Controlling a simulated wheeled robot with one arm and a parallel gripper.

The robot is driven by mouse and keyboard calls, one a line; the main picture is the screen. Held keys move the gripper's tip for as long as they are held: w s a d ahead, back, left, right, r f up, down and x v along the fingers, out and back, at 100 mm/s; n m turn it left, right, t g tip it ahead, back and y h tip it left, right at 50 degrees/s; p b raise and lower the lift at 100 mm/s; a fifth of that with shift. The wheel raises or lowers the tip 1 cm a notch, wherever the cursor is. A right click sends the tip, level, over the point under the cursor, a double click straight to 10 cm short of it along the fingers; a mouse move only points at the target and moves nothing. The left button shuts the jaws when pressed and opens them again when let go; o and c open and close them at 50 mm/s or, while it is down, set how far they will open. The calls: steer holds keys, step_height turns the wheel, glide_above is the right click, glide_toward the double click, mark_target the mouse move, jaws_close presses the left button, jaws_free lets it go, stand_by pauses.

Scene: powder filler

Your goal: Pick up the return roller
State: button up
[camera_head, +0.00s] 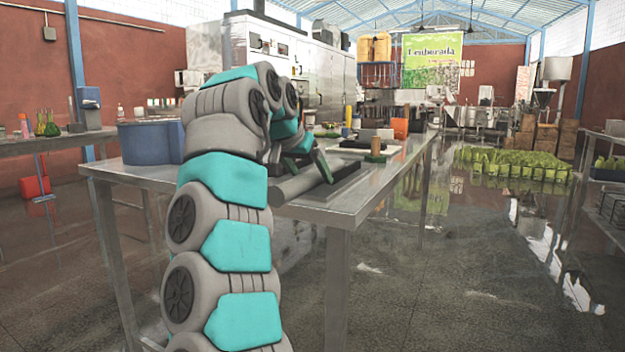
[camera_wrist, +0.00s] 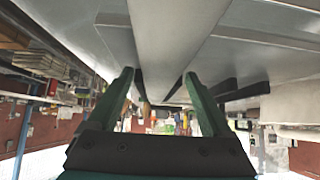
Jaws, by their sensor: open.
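The return roller (camera_head: 290,189) looks like a plain grey cylinder lying on the metal table near its front edge. In the wrist view the roller (camera_wrist: 162,35) runs lengthwise between the lines of my two fingers. My gripper (camera_head: 308,174) is low over the table at the roller, with its green fingers apart. In the wrist view my gripper (camera_wrist: 160,76) is open, and no contact with the roller can be made out. My arm hides part of the roller in the head view.
The metal table (camera_head: 345,207) carries a blue tub (camera_head: 150,142) at left. A dark flat block (camera_head: 336,186) lies close to the roller on its right.

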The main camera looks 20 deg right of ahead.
jaws_close()
stand_by(0.5)
